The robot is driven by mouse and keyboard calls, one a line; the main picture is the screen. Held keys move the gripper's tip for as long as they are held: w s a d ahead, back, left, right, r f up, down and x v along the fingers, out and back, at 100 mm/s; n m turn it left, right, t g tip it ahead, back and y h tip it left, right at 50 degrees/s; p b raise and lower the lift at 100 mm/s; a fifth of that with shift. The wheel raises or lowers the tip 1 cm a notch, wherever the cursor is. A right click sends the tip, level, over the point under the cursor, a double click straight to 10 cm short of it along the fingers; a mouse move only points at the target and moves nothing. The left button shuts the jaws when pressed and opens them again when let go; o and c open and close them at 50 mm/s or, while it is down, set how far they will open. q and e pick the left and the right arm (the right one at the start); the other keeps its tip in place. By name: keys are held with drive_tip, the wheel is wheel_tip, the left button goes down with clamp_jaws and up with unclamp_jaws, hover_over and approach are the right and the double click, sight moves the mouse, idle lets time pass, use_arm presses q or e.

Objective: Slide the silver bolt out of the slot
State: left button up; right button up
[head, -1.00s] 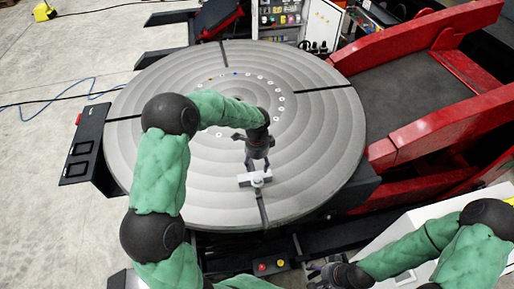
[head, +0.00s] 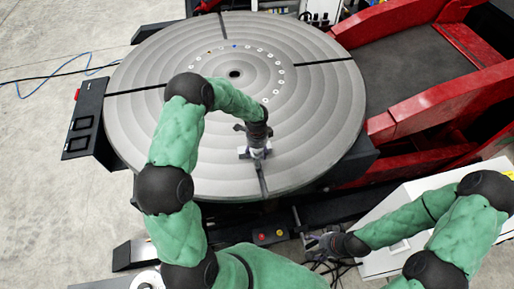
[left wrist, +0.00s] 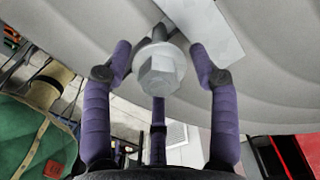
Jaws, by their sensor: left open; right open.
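The silver bolt (left wrist: 160,70) shows its hex head and washer in the left wrist view, beside a flat silver plate (left wrist: 207,30) at the round table. My left gripper (head: 258,152) is over the front part of the round grey table (head: 200,150), at its front radial slot (head: 262,183). Its purple fingers are open and stand around the bolt head, with gaps at both sides. In the head view the gripper hides most of the bolt. My right gripper (head: 316,241) is open and empty, low in front of the table, away from the bolt.
A red tilting frame (head: 440,95) stands right of the table. A white box (head: 400,245) is below my right arm. A control box (head: 84,130) sits at the table's left edge. Small round parts (head: 270,60) form an arc around the table's centre hole (head: 235,74).

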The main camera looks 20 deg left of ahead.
use_arm(q)
clamp_jaws()
drive_tip(key=shift+r, duration=0.2)
idle(0.6)
drive_tip(key=s+d+b, duration=0.1)
drive_tip(key=s+d, duration=0.4)
drive_tip(key=s, duration=0.1)
drive_tip(key=shift+s+b, duration=0.2)
drive_tip(key=shift+b, duration=0.1)
idle(1.2)
idle(0.5)
